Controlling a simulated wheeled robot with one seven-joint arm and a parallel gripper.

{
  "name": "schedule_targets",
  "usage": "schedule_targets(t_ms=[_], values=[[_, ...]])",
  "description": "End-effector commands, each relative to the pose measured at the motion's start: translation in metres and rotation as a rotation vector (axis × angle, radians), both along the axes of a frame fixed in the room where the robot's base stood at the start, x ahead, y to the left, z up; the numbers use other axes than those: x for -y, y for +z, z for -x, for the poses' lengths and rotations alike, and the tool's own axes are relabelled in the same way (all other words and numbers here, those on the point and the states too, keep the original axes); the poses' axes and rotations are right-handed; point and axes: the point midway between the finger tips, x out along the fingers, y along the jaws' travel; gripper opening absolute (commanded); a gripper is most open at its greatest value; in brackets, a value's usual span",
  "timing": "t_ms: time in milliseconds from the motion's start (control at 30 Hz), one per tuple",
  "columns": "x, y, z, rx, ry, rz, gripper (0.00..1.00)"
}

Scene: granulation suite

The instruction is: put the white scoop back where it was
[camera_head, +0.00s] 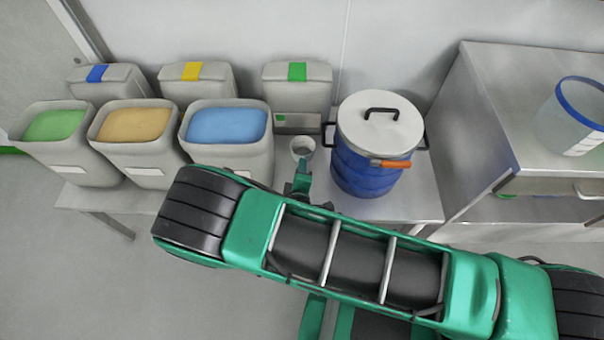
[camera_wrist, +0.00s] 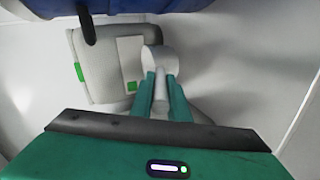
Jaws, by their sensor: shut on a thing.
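The white scoop (camera_head: 302,147) is a small round cup with a handle. In the head view it is between the blue-powder bin and the blue drum, over the steel table. In the wrist view the scoop's cup (camera_wrist: 157,59) shows beyond the fingertips. My gripper (camera_wrist: 161,95) is shut on the scoop's handle, which runs back between the two green fingers. In the head view my gripper (camera_head: 302,178) is partly hidden by my arm. I cannot tell whether the scoop touches the table.
Bins with green (camera_head: 54,125), tan (camera_head: 133,125) and blue (camera_head: 228,127) powder stand left. Lids with blue, yellow and green tags lean behind. The blue drum (camera_head: 365,173) with a white lid is close on the right. A steel cabinet (camera_head: 487,130) bears a clear tub (camera_head: 570,125).

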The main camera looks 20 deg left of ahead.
Motion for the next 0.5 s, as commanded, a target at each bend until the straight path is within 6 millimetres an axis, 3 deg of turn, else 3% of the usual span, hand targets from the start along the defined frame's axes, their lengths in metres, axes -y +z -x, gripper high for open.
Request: schedule_targets(t_ms=[500], values=[[0.0, -0.046, 0.0, 0.001, 0.0, 0.0, 0.0]])
